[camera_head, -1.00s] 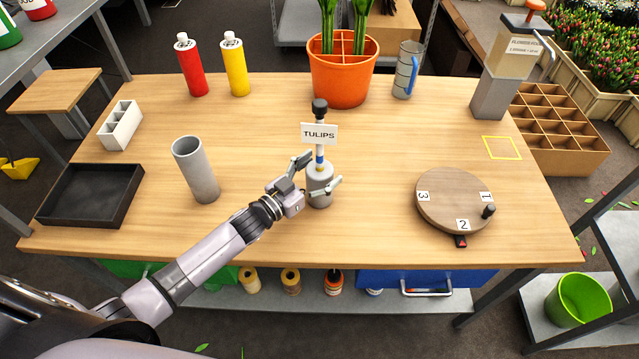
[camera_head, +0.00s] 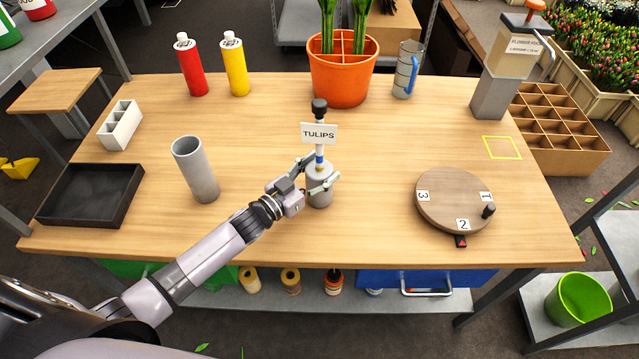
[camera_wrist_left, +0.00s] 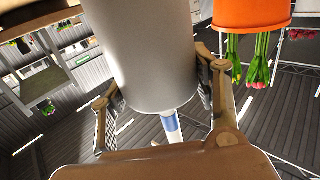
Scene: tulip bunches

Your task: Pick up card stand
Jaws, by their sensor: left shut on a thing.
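The card stand (camera_head: 320,192) stands upright on the wooden table, with a grey cylindrical base, a thin post with a blue band, a white "TULIPS" card (camera_head: 319,133) and a black knob on top. My left gripper (camera_head: 318,178) reaches it from the lower left and is shut on its grey base, one finger on each side. In the left wrist view the grey base (camera_wrist_left: 155,50) fills the middle between the two fingers (camera_wrist_left: 160,95). The stand appears to rest on the table. My right gripper is not in view.
A grey cylinder vase (camera_head: 196,170) and a black tray (camera_head: 90,195) are on the left. A round wooden turntable (camera_head: 450,190) with numbered tags is on the right. An orange pot (camera_head: 341,80), red bottle (camera_head: 190,66) and yellow bottle (camera_head: 235,66) stand behind. The table between is clear.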

